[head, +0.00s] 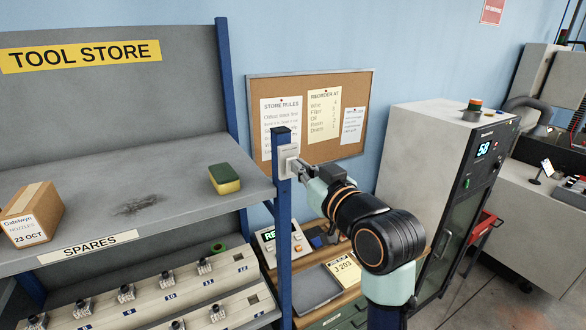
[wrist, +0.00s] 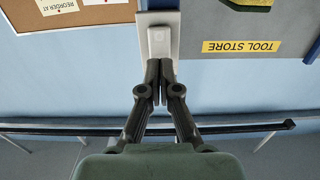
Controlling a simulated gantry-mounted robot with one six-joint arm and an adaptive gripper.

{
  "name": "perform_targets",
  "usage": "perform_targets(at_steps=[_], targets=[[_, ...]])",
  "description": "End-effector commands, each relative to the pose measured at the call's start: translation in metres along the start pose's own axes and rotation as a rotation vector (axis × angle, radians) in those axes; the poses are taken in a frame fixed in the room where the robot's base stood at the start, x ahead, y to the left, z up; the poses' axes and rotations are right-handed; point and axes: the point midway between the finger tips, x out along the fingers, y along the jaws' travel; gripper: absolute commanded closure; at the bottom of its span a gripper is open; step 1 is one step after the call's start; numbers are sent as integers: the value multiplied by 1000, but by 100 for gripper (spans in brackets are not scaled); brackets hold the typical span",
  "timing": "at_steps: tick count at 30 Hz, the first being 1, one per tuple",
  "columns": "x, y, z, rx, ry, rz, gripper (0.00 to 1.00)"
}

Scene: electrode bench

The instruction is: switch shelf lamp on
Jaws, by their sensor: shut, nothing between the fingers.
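A small pale switch box (head: 286,154) is mounted on the blue corner post of the tool store shelf. It also shows in the wrist view (wrist: 158,38), with a button-like mark on its face. My gripper (head: 298,170) is at the right side of the box in the head view. In the wrist view my gripper (wrist: 160,64) is shut and empty, its fingertips overlapping the lower part of the box. I cannot tell whether they touch it. No shelf lamp itself can be made out.
The blue post (head: 282,215) stands by my gripper. The shelf (head: 150,175) holds a sponge (head: 224,179) and a carton (head: 32,214). A cork board (head: 338,95) hangs behind. Below are a bench with a display unit (head: 277,241) and, right, a tall grey cabinet (head: 425,140).

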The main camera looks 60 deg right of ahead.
Motion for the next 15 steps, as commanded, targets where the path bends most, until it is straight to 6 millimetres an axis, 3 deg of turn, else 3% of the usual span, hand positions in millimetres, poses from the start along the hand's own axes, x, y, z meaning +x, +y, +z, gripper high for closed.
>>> perform_targets(at_steps=[15], targets=[[10, 0, 0, 0, 1, 0, 100]])
